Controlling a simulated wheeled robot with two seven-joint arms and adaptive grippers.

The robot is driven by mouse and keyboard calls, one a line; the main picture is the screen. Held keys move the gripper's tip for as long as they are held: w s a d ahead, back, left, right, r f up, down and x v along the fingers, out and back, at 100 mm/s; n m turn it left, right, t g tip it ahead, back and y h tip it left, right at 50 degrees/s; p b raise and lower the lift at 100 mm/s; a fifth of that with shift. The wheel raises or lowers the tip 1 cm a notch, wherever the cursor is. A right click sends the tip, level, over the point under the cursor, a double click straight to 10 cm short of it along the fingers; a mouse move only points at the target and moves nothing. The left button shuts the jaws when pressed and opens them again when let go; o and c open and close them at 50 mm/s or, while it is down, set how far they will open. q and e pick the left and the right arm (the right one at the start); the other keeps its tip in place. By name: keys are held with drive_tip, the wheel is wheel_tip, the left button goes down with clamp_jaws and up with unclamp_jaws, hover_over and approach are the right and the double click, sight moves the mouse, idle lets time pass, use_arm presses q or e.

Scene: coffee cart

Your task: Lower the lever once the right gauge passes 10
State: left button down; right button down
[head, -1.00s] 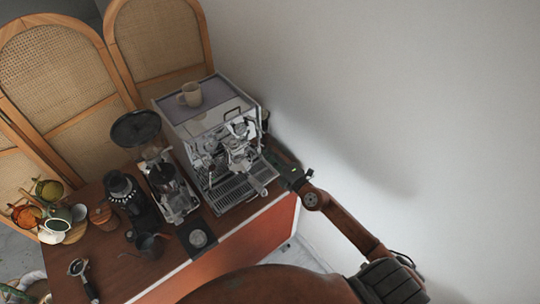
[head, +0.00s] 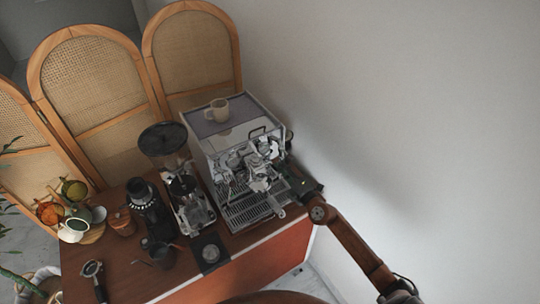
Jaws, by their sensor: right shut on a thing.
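The espresso machine (head: 240,140) stands on the wooden cart, with its chrome group head (head: 260,172) facing the front right. My right gripper (head: 298,184) is at the machine's right front side, close to the group head, and is shut on what appears to be the lever. The lever itself is hidden or too small to make out there. The gauges on the machine's front are too small to read. My left gripper is not in view.
A plain wall is close on the right.

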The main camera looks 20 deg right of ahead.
drive_tip(key=shift+f+b, duration=3.7)
drive_tip(key=shift+f, duration=0.4)
drive_tip(key=s+d+r, duration=0.1)
drive_tip(key=s, duration=0.7)
drive_tip(key=shift+s+d, duration=0.2)
drive_tip(key=shift+d, duration=0.05)
